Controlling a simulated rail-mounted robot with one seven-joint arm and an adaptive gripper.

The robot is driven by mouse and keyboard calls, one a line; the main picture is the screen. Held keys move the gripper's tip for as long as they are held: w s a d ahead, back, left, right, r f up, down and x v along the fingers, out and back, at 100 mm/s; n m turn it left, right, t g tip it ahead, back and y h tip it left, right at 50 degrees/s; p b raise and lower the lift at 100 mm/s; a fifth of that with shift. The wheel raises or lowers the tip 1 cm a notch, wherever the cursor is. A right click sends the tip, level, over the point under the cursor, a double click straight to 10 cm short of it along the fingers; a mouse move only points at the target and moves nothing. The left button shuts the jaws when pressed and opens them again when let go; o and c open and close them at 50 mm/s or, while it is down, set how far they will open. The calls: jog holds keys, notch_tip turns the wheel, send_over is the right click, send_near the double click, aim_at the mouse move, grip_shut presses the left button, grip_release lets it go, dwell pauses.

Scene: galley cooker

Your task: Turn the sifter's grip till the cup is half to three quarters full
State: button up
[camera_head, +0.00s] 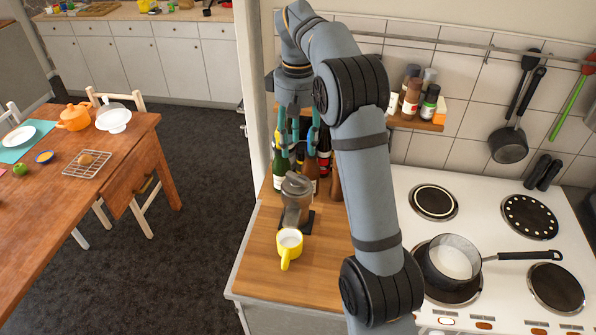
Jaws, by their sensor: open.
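The yellow cup (284,256) stands upright on the wooden counter, its handle toward the front. Its inside looks white; I cannot tell how full it is. Just behind it stands a grey device with a rounded top, which looks like the sifter (297,187), on a dark base. Its grip cannot be made out clearly. My gripper (299,142) points down with its teal fingers spread, above and slightly behind the sifter, in front of the bottles. It appears empty and apart from the sifter.
Several bottles (281,163) crowd the counter behind the sifter. A spice shelf (416,122) hangs on the tiled wall. A saucepan (436,275) with white contents sits on the cooker (489,218) at right. The counter (264,262) is clear around the cup.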

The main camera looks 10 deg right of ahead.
aim_at(298, 175)
notch_tip(298, 175, down, 10)
jog(key=n+b, duration=0.1)
jog(key=n, duration=0.2)
jog(key=shift+d+f, duration=0.1)
jog(key=shift+f, duration=0.1)
jog(key=shift+c, duration=1.1)
grip_shut()
jog(key=shift+b, duration=0.3)
